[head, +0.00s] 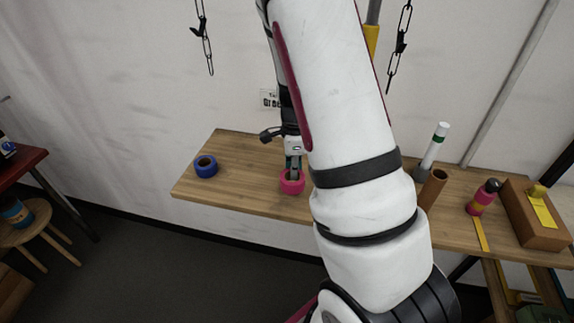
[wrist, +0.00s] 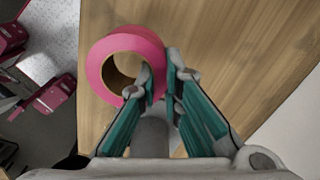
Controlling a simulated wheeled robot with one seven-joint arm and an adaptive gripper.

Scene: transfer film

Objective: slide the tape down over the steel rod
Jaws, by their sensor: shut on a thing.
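The pink roll of tape (head: 292,187) is at the front part of the wooden table, below my gripper (head: 293,172). In the wrist view the pink tape (wrist: 97,62) shows its round hole, and my gripper (wrist: 160,85) is shut on the ring's near right wall, with one finger at the hole and the other outside. I cannot tell whether the tape touches the table or hangs just above it. I cannot surely make out the steel rod; my arm hides the middle of the table.
A blue roll (head: 206,167) lies left on the wooden table (head: 235,147). Chains hang behind. A stool (head: 37,230) is at left.

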